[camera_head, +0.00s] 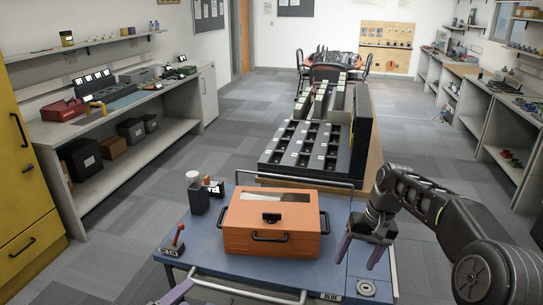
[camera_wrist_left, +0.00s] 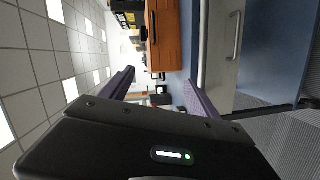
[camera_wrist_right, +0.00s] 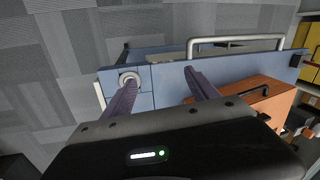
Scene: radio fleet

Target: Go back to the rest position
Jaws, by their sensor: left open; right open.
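My right gripper (camera_head: 361,252) is open and empty above the right side of the blue cart top, to the right of the orange box (camera_head: 270,241). In the right wrist view its two purple fingers (camera_wrist_right: 158,88) are spread with nothing between them. My left gripper shows in the head view only as a purple finger at the bottom edge (camera_head: 176,293), by the cart's front left. In the left wrist view its fingers (camera_wrist_left: 158,84) are apart and empty, below the orange box in the picture. The orange box is closed, with a black latch and handles.
The blue cart (camera_head: 183,238) has a front rail, a red-handled device (camera_head: 175,242), a dark container (camera_head: 199,199) and a round metal disc (camera_head: 366,288). A black slotted rack (camera_head: 303,150) stands behind. A yellow cabinet (camera_head: 20,170) is at left. Floor is clear on both sides.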

